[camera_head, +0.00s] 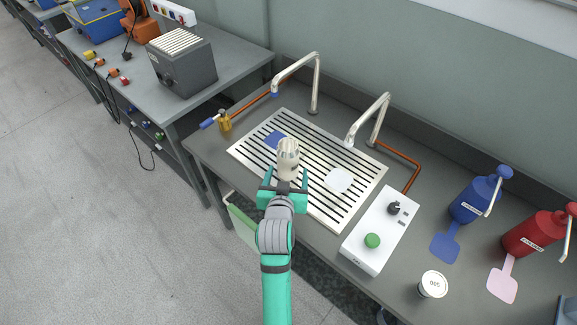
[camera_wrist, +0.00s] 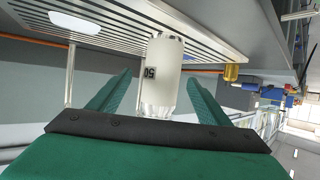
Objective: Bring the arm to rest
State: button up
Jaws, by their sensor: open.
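My gripper (camera_head: 285,182) is over the near left part of the slatted grate (camera_head: 318,205) on the bench. Its two green fingers are apart in the wrist view (camera_wrist: 155,95). A pale cylindrical container (camera_head: 288,152) stands just beyond the fingers; in the wrist view it shows as a white cylinder (camera_wrist: 163,62) with a dark number label, between and ahead of the fingertips. I cannot tell whether any finger touches it. My arm reaches in from the bottom of the head view.
A white control box (camera_head: 380,230) with a green button is right of the grate. Two curved metal spouts (camera_head: 318,75) rise behind it. Open floor (camera_head: 100,230) lies left.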

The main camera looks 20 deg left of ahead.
jog(key=shift+v, duration=0.85)
jog(key=shift+s, duration=0.1)
jog(key=shift+d, duration=0.15)
